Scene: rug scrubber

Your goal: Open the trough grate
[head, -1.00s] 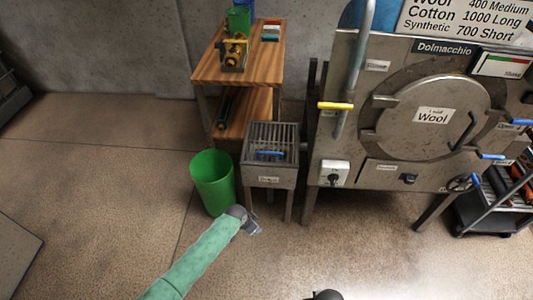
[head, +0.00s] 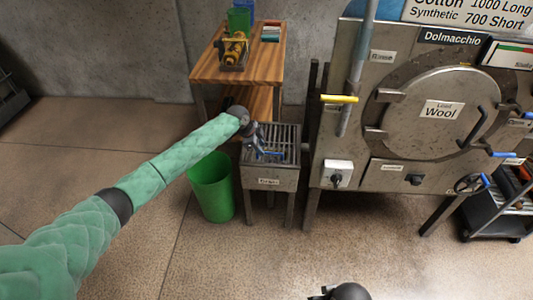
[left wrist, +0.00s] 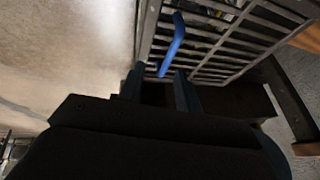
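The trough (head: 262,183) is a metal box on legs with a barred grate (head: 287,140) lying flat and closed on top. A blue handle (head: 272,155) sits on the grate's front part. My left gripper (head: 258,150) is over the grate's left part, close to the handle. In the left wrist view, my left gripper's fingers (left wrist: 161,88) are apart, and the blue handle (left wrist: 174,42) runs from just beyond the gap between their tips. The handle also lies against the grate bars (left wrist: 225,40) there. A dark part of mine shows at the bottom of the head view; my right gripper's fingers cannot be made out.
A green bin (head: 212,190) stands left of the trough, under my left arm. A wooden shelf table (head: 235,68) is behind. The large metal drum machine (head: 390,140) stands close on the right, with a yellow-handled lever (head: 340,99). The floor in front is clear.

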